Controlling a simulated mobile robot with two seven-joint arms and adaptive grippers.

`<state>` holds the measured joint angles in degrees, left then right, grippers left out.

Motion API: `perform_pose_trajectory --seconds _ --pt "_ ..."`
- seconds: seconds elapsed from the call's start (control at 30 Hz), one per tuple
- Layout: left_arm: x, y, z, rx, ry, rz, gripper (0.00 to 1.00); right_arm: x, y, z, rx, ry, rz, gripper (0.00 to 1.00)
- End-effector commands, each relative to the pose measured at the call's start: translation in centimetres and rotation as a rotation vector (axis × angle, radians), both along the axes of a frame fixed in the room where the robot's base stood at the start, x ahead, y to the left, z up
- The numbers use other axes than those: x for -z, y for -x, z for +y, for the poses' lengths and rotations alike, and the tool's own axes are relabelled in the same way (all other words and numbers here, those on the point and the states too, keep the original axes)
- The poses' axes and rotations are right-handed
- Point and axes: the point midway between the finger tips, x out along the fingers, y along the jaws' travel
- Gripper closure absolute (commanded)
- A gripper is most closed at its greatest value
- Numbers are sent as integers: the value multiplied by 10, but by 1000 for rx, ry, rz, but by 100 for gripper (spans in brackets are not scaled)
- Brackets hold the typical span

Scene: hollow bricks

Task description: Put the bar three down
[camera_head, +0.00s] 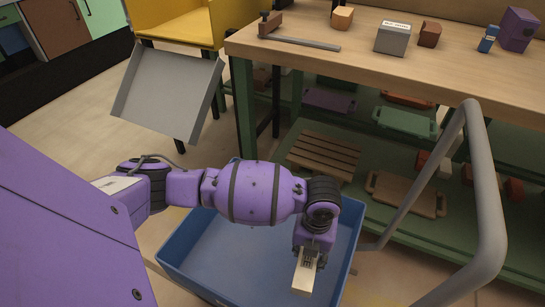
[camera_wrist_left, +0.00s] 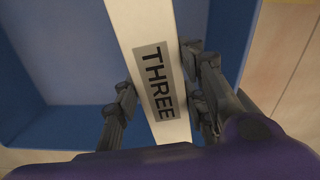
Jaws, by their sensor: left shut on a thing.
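My left gripper (camera_head: 313,250) is shut on the bar three (camera_head: 304,279), a cream bar. It holds the bar over the right part of a blue bin (camera_head: 183,250). In the left wrist view the bar (camera_wrist_left: 140,22) passes between the fingers of my left gripper (camera_wrist_left: 161,85). Its grey label reads THREE. The blue bin (camera_wrist_left: 60,70) shows behind it, below the gripper. I cannot tell how high the bar is above the bin's floor. My right gripper is not in view.
A wooden workbench (camera_head: 400,70) stands behind, with a grey box (camera_head: 393,38) and small blocks on top. Green shelves below hold trays and a slatted board (camera_head: 325,152). A grey metal tube (camera_head: 485,210) rises at the right. A tilted grey tray (camera_head: 165,90) is at the left.

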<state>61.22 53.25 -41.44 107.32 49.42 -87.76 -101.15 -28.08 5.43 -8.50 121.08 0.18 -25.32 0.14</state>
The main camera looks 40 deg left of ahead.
Motion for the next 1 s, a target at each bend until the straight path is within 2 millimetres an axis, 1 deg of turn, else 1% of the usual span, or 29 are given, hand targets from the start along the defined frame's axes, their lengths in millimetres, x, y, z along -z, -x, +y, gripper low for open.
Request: perform_pose_trajectory --seconds 0.03,0.17,0.27,0.37,0.7,0.83,1.0 --pt "13 -6 0 52 1 0 100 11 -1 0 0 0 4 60" --pt "21 -14 1 145 0 -2 100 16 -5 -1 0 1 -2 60" --pt "26 -15 8 172 -2 -2 100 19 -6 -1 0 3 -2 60" --pt "34 -13 25 175 -4 -1 100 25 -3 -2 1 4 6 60" --pt "69 -4 97 173 -2 1 100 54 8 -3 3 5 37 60" --pt "93 -2 113 173 0 1 100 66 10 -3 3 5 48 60" --pt "109 -2 128 174 0 -2 100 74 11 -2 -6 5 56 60"
